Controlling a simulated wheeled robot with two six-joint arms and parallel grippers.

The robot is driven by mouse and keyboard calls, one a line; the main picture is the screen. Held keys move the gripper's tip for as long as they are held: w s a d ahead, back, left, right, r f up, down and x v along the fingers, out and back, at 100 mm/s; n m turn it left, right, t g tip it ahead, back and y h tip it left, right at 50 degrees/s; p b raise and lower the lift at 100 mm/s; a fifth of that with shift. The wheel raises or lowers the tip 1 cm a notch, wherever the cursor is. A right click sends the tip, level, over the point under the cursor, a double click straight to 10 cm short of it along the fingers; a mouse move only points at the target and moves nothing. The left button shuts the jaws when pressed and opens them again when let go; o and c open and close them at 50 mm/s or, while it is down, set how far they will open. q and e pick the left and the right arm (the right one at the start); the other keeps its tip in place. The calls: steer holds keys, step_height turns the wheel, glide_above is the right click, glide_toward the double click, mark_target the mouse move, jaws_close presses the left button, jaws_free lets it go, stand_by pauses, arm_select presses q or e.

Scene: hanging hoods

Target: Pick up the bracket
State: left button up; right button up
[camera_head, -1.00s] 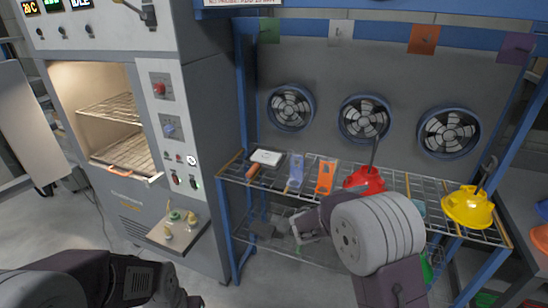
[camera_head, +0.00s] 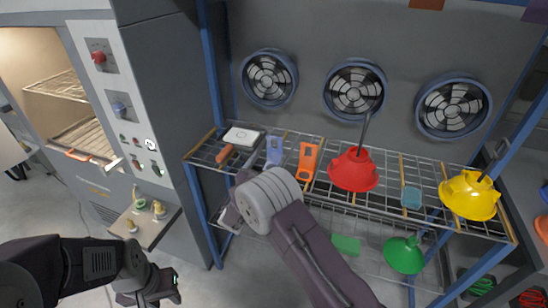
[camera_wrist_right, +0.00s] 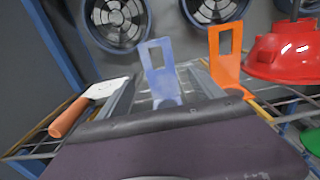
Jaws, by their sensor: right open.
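A blue bracket (camera_head: 274,150) stands on the wire shelf; it has a tall plate with a window. It also shows upright in the right wrist view (camera_wrist_right: 160,75). An orange bracket (camera_head: 308,160) of similar shape stands to its right; it also shows in the right wrist view (camera_wrist_right: 225,55). My right gripper (camera_head: 232,212) is in front of the shelf. In its wrist view the open fingers (camera_wrist_right: 163,92) point toward the blue bracket, one on each side of it in the picture, with nothing held. My left gripper (camera_head: 160,290) is low at the left, away from the shelf; its jaws are unclear.
A red hood (camera_head: 354,170), a teal block (camera_head: 411,197) and a yellow hood (camera_head: 469,194) are to the right. A green hood (camera_head: 404,254) is below. Blue posts frame the rack.

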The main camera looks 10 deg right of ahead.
mark_target(274, 151)
steer(key=shift+x, duration=0.85)
steer(key=shift+w+d+f, duration=0.1)
steer(key=shift+w+d, duration=0.05)
steer(key=shift+w, duration=0.05)
steer(key=x, duration=0.5)
steer(key=shift+p, duration=0.4)
steer(key=shift+s+r, duration=0.1)
steer(key=shift+r, duration=0.2)
steer(key=shift+c, duration=0.9)
jaws_close()
